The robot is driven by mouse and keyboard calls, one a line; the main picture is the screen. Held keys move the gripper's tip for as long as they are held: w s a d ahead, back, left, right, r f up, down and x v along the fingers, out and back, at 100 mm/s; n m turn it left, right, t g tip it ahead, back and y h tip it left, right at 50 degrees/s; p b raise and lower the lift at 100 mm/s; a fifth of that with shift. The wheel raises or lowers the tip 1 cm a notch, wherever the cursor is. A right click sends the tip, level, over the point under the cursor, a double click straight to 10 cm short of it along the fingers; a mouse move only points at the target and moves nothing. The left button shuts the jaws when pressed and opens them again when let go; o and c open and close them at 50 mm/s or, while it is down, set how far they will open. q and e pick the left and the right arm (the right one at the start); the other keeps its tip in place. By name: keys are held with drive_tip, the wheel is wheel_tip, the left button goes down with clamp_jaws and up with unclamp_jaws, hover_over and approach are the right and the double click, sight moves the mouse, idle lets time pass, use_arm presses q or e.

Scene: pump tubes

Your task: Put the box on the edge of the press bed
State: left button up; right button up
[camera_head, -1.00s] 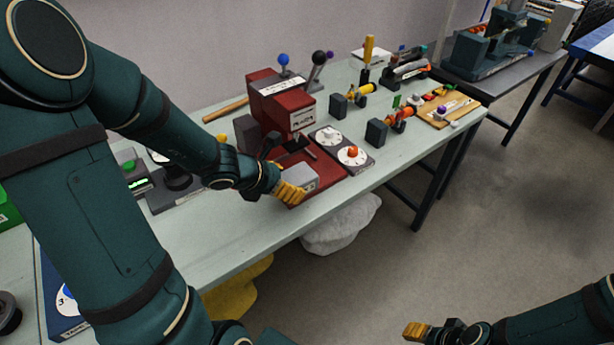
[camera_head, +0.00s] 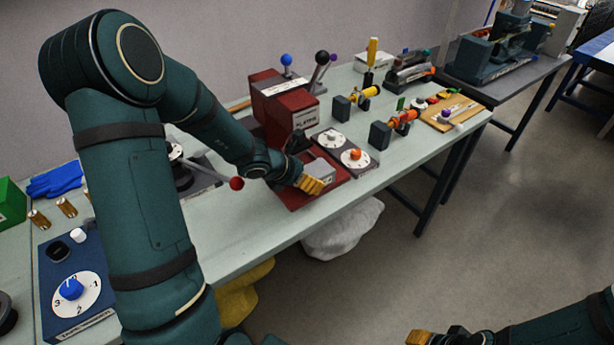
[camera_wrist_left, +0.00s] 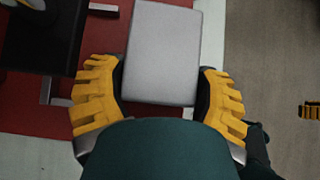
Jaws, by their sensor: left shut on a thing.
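The box (camera_head: 318,169) is a small grey block with a flat top. My left gripper (camera_head: 312,185) is shut on it, with yellow fingers on opposite sides, as the left wrist view shows for the box (camera_wrist_left: 162,50) and the gripper (camera_wrist_left: 160,90). The box is over the red press bed (camera_head: 295,198), near its front part; whether it touches the bed I cannot tell. The bed (camera_wrist_left: 30,112) also shows in the wrist view. The red press (camera_head: 284,108) stands behind. My right gripper (camera_head: 420,338) is at the bottom edge, mostly cut off.
A dial panel (camera_head: 356,158) lies right of the bed. A red-knobbed lever (camera_head: 236,184) is left of my left wrist. A blue dial box (camera_head: 75,290) stands at the table's left. Clamps and a wooden board (camera_head: 450,112) are farther right. Table front (camera_head: 245,240) is clear.

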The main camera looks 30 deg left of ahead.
use_arm(q)
drive_tip(key=shift+f, duration=0.1)
drive_tip(key=o, duration=1.3)
